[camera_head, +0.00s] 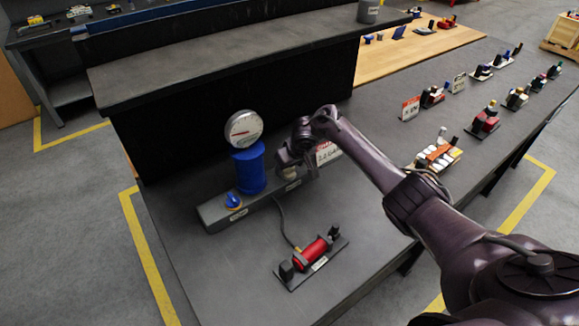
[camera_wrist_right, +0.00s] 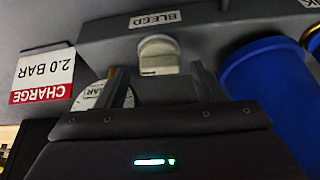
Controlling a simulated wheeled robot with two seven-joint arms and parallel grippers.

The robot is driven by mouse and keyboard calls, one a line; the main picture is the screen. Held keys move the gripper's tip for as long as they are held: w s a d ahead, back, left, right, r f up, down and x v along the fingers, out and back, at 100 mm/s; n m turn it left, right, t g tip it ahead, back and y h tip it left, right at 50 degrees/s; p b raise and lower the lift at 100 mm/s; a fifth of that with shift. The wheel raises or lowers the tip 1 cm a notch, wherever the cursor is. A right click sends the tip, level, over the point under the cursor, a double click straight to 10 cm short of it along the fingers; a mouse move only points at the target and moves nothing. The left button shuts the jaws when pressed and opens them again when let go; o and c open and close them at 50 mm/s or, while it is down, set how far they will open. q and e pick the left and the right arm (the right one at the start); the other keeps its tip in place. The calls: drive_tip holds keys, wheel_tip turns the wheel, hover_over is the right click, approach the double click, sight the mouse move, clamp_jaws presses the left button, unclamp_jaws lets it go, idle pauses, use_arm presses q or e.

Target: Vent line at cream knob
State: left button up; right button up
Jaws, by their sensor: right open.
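The cream knob (camera_wrist_right: 158,55) sits on the grey manifold (camera_wrist_right: 220,28), beside an upside-down label (camera_wrist_right: 157,18) that seems to read BLEED. My right gripper (camera_wrist_right: 160,82) is open, with its fingers apart on either side of the knob's near end; I cannot tell whether they touch it. In the head view my right gripper (camera_head: 291,160) is over the right end of the manifold (camera_head: 213,215) and mostly covers the knob. A pressure gauge (camera_head: 244,129) stands on a blue cylinder (camera_head: 250,168) to its left. My left gripper is not in view.
A blue knob (camera_head: 233,201) is on the manifold's left end. A CHARGE 2.0 BAR sign (camera_wrist_right: 45,75) stands close by. A hose runs to a red cylinder (camera_head: 310,255) on a plate in front. A raised dark shelf (camera_head: 220,60) is behind; more small items stand along the right.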

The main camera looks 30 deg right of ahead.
drive_tip(key=v, duration=0.7)
drive_tip(key=shift+s, duration=0.1)
